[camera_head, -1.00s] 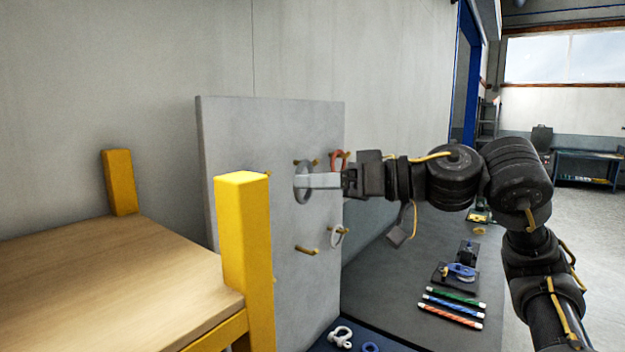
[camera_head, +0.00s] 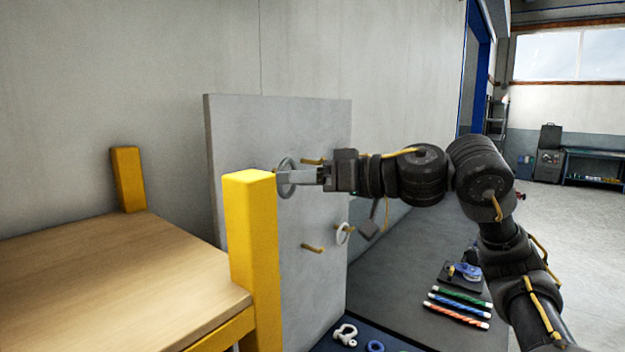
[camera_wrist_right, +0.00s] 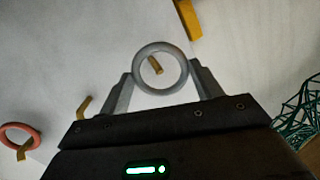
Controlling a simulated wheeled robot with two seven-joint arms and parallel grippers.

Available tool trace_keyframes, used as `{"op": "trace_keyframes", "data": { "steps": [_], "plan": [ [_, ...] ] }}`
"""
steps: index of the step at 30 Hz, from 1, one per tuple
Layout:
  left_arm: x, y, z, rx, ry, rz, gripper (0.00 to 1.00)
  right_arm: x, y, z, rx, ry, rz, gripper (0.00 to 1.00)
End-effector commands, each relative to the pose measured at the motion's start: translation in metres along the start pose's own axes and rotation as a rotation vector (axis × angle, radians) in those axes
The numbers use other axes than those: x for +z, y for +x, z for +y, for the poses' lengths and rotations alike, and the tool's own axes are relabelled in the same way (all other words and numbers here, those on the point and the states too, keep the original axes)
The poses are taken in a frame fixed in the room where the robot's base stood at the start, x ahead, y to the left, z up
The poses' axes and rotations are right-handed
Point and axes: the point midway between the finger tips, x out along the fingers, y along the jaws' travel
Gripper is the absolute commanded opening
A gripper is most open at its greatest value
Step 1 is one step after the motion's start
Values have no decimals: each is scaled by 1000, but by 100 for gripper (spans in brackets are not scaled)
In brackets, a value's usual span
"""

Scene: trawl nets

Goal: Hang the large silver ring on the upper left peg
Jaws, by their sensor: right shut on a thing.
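My right gripper (camera_head: 290,178) is shut on the large silver ring (camera_head: 287,193) and holds it upright near the face of the grey board (camera_head: 240,140). In the right wrist view the ring (camera_wrist_right: 160,44) sits between the two fingertips. A yellow peg (camera_wrist_right: 154,66) shows inside the ring's opening; I cannot tell whether it passes through. In the head view the upper left peg is mostly hidden by the ring and fingers. Another upper peg (camera_head: 314,161) is bare. My left gripper is not in view.
A red ring (camera_wrist_right: 20,128) hangs on a peg in the wrist view. A yellow post (camera_head: 253,250) stands close in front of the board's left side, beside a wooden tabletop (camera_head: 110,275).

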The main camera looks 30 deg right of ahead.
Motion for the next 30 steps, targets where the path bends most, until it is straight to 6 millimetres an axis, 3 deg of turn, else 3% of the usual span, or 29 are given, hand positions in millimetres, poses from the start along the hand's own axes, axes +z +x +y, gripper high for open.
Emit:
{"op": "trace_keyframes", "data": {
  "steps": [30],
  "plan": [
    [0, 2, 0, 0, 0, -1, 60, -1, 57, 18, 0, 0, 0, 39]
  ]
}}
